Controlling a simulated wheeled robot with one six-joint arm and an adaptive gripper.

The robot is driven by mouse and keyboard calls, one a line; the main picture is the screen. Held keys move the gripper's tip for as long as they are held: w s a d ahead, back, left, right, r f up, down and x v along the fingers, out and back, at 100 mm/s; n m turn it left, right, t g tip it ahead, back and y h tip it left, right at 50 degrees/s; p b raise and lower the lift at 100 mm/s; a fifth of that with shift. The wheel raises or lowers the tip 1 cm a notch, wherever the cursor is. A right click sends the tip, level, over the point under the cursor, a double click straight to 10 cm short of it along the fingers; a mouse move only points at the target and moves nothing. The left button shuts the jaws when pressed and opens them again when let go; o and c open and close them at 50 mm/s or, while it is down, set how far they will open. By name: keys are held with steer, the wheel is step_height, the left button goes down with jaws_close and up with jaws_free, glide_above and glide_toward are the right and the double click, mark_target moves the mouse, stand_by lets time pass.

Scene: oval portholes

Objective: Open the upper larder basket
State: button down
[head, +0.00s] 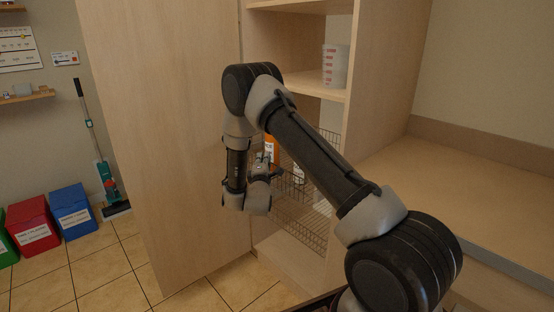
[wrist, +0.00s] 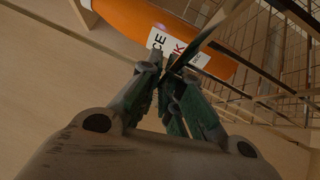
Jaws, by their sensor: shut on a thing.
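The upper larder basket (head: 287,184) is a dark wire basket inside the open tall cupboard, partly hidden behind my arm. Its wire mesh fills the right of the wrist view (wrist: 268,52). My gripper (head: 268,166) is at the basket's front. In the wrist view, my fingertips (wrist: 166,78) are closed together on a dark bar that looks like the basket's front rim. An orange container (head: 270,148) with a white label stands in the basket, just beyond the fingertips in the wrist view (wrist: 140,18).
The wooden cupboard door (head: 165,140) stands open at the left. A lower wire basket (head: 300,228) sits below. A white tub (head: 334,65) is on the shelf above. A worktop (head: 455,190) lies at the right. Tiled floor (head: 95,275) is clear before the bins (head: 73,212).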

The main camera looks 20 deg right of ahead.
steer(key=s+a, duration=0.3)
steer(key=a, duration=0.6)
steer(key=s+a, duration=0.4)
steer(key=a, duration=0.6)
steer(key=shift+a, duration=0.2)
steer(key=shift+f, duration=0.1)
steer(key=c, duration=1.6)
jaws_free()
steer(key=shift+s, duration=0.1)
steer(key=v, duration=1.2)
steer(key=shift+a, duration=0.1)
